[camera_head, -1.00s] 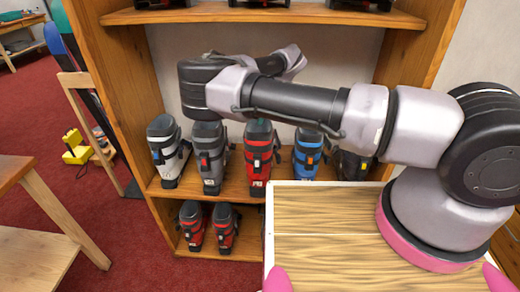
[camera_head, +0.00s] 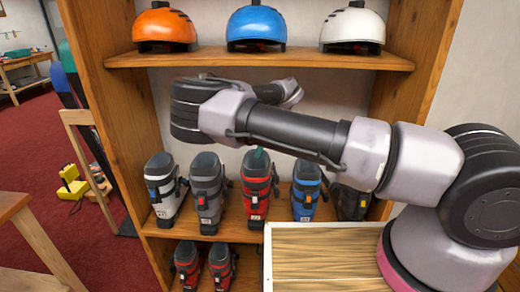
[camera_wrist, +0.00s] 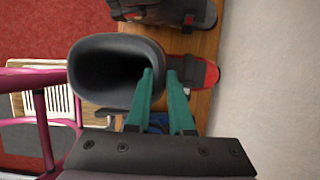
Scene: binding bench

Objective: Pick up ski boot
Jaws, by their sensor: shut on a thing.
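The red ski boot (camera_head: 256,188) stands upright in the middle of a row of boots on a wooden shelf. My gripper (camera_head: 258,158) reaches down to its top from behind my arm; only a bit of teal finger shows there. In the wrist view my gripper (camera_wrist: 160,76) is shut on the boot's dark cuff (camera_wrist: 90,92), with one teal finger at the cuff's inner side and the other outside it. The boot's red toe (camera_wrist: 208,74) shows past the fingers. I cannot tell a gap between its sole and the shelf.
A grey boot (camera_head: 206,190) and a blue boot (camera_head: 307,188) stand close on either side. A white boot (camera_head: 162,190) is further left, a black one (camera_head: 350,200) further right. Helmets sit on the shelf above (camera_head: 260,60). A wood-topped box (camera_head: 330,250) is in front.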

